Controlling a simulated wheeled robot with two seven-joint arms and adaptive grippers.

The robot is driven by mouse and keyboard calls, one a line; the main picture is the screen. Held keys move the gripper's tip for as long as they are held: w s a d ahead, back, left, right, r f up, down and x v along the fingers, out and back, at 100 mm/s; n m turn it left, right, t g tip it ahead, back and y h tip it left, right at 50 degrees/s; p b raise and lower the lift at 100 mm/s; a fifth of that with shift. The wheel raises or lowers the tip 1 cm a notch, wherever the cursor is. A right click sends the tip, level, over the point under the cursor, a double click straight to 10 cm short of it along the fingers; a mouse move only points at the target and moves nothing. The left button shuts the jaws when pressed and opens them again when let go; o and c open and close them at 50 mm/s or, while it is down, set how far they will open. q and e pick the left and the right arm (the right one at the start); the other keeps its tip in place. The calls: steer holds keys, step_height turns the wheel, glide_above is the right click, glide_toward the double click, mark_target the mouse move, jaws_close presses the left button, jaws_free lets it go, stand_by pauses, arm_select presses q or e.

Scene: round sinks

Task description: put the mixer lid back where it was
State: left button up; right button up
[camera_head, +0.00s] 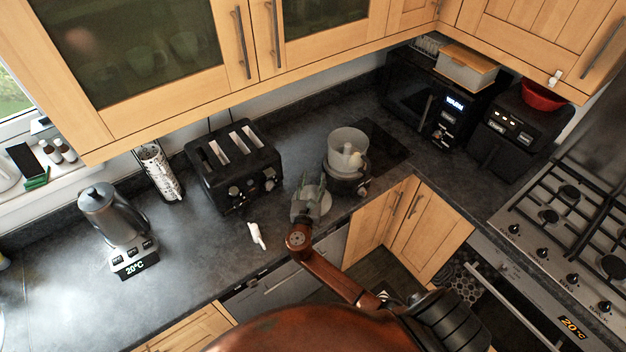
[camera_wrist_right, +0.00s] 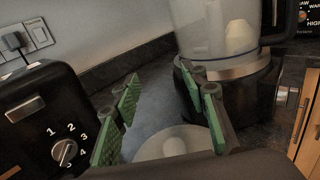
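The mixer (camera_head: 346,158) stands on the counter right of the toaster. It has a pale translucent bowl on a dark base with a silver band, and it also shows in the right wrist view (camera_wrist_right: 225,70). A pale round lid with a raised centre (camera_wrist_right: 176,145) lies on the counter just in front of the mixer, partly hidden by my gripper. My right gripper (camera_head: 314,188) is over the lid, left of the mixer. In the wrist view its green-padded fingers (camera_wrist_right: 162,102) are wide apart with nothing clamped between them. My left gripper is not in view.
A black toaster (camera_head: 236,168) stands close on the left of the gripper. A small white object (camera_head: 257,235) lies on the counter in front of it. A kettle (camera_head: 108,215) is at far left, a microwave (camera_head: 415,95) behind right. Cupboards (camera_head: 150,60) hang above.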

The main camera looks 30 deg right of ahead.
steer(key=shift+r, duration=0.35)
steer(key=v, duration=1.2)
steer(key=shift+r+b, duration=0.3)
steer(key=shift+b, duration=0.1)
